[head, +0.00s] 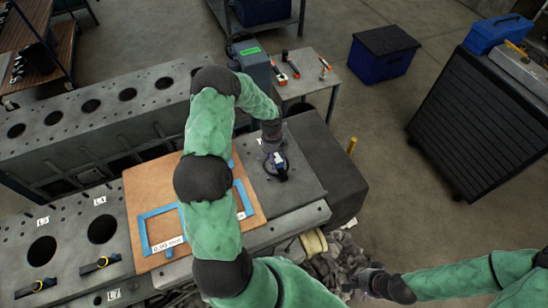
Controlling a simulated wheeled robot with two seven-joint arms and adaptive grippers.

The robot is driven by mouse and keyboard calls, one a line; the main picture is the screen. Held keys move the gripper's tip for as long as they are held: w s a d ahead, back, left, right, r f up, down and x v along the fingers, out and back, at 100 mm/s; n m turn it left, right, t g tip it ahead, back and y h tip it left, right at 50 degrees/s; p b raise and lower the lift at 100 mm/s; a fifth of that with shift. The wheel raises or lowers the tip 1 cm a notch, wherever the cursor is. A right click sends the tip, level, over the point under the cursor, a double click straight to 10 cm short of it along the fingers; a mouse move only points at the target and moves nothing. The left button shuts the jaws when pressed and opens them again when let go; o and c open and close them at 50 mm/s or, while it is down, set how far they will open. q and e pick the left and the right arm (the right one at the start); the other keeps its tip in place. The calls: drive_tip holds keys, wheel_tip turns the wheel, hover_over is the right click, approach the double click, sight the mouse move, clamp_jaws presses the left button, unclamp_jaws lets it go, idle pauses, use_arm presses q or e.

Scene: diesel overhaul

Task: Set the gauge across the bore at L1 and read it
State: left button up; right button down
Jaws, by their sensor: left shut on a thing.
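The engine block deck (70,215) at left has dark round bores with small white labels. The label (99,201) that seems to read L1 sits above one bore (102,230), which is open and uncovered. My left gripper (279,165) is shut on a small dark object (283,174), perhaps the gauge, over the grey plate right of the wooden board. It is far to the right of that bore. Whether the object touches the plate is unclear. My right gripper (366,284) is low at the right, apart from the block; its fingers are too small and dark to judge.
A wooden board (140,190) with blue tape outlines and a white label lies on the block, partly behind my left arm. Yellow-and-black pieces (100,265) lie near the bores. A side table (312,85) holds orange-handled tools. A blue bin (385,60) and dark cabinet (480,125) stand right.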

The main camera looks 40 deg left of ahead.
use_arm(q)
drive_tip(key=shift+f+b, duration=0.25)
drive_tip(key=shift+b, duration=0.1)
idle(0.5)
drive_tip(key=o, duration=1.2)
drive_tip(key=r, duration=0.4)
drive_tip(key=a+r, duration=0.1)
drive_tip(key=r, duration=0.7)
drive_tip(key=shift+w+a, duration=0.15)
drive_tip(key=shift+w, duration=0.2)
